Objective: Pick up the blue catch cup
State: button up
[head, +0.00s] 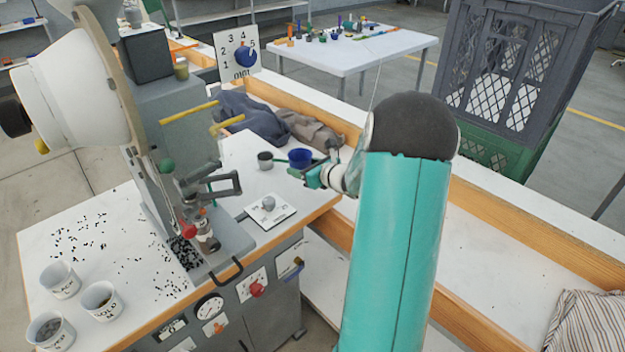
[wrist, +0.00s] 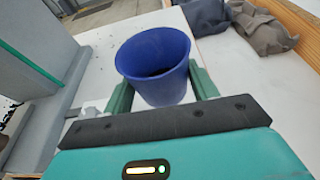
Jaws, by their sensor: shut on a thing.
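The blue catch cup (head: 299,158) is at the back right of the press table in the head view, beside a small dark grey cup (head: 265,160). In the wrist view the blue cup (wrist: 155,65) stands upright between the two green fingers of my gripper (wrist: 160,90), its dark inside showing. My gripper (head: 303,172) is shut on the cup, one finger on each side. Whether the cup's base touches the table is hidden.
The grey press (head: 180,130) stands left of my gripper. A white card with a grey knob (head: 268,207) is in front. Folded dark cloths (head: 255,118) lie behind in a wood-edged bay. White cups (head: 60,280) and scattered black bits are at the front left.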

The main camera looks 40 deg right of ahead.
aim_at(290, 155)
jog(key=r, duration=0.1)
jog(key=w+a+r, duration=0.1)
jog(key=w+r, duration=0.1)
jog(key=shift+w+a, duration=0.15)
jog(key=shift+a, duration=0.15)
jog(key=w+a+r, duration=0.3)
jog(key=w+a, duration=0.1)
jog(key=w, duration=0.2)
jog(key=shift+w+a+r, duration=0.15)
jog(key=shift+w+r, duration=0.1)
jog(key=shift+w, duration=0.1)
